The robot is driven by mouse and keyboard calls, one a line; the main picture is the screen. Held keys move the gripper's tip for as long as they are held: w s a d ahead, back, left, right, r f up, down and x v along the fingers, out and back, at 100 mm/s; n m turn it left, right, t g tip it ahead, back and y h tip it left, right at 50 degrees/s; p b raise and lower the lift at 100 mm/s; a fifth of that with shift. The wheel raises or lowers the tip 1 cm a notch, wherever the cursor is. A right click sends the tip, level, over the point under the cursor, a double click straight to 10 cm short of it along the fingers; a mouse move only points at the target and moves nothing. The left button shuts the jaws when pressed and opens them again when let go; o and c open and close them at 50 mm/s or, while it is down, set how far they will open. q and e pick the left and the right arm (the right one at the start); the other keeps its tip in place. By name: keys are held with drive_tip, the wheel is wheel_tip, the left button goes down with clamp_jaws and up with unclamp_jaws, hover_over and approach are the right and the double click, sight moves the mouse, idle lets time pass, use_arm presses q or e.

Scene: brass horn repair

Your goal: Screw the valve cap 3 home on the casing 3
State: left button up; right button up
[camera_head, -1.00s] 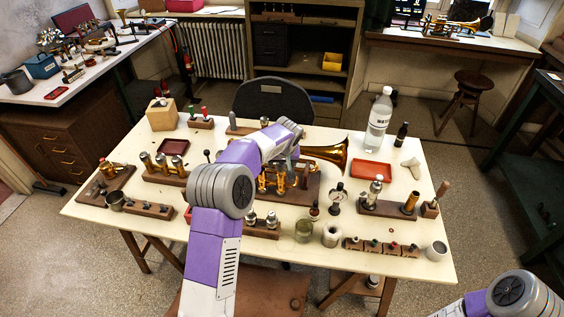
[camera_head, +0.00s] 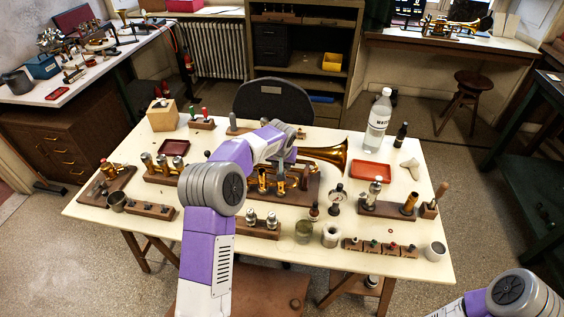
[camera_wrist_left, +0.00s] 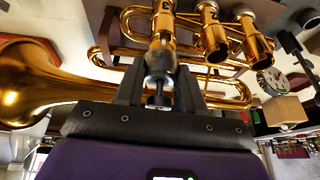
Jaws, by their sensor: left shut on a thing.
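The brass horn (camera_head: 325,153) lies on its wooden stand on the bench, bell to the right. In the left wrist view its bell (camera_wrist_left: 25,85) is at the left and three brass valve casings show at the top. My left gripper (camera_head: 281,186) is at the casing nearest the bell. In the left wrist view my left gripper (camera_wrist_left: 160,88) is shut on a silvery valve cap (camera_wrist_left: 160,64) with a stem and button. The cap is in line with casing 3 (camera_wrist_left: 163,22), at its end; whether the threads are engaged I cannot tell. My right gripper is out of view.
A wooden block with silvery parts (camera_head: 262,228) and a glass jar (camera_head: 304,231) stand in front of the horn. A red tray (camera_head: 373,172) and a water bottle (camera_head: 378,122) are to the right. Bare bench shows at the front left.

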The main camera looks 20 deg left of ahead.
use_arm(q)
drive_tip(key=shift+m+h+p, duration=0.5)
drive_tip(key=shift+m+p, duration=0.25)
drive_tip(key=shift+m, duration=0.35)
drive_tip(key=shift+s+f, duration=0.1)
drive_tip(key=shift+m+h+p, duration=0.3)
drive_tip(key=shift+m+p, duration=0.35)
drive_tip(key=shift+m, duration=0.05)
drive_tip(key=shift+a+m+h+p, duration=0.1)
drive_tip(key=shift+m+h+p, duration=0.5)
drive_tip(key=shift+m+p, duration=0.95)
drive_tip(key=shift+m, duration=0.55)
drive_tip(key=shift+s+f, duration=0.1)
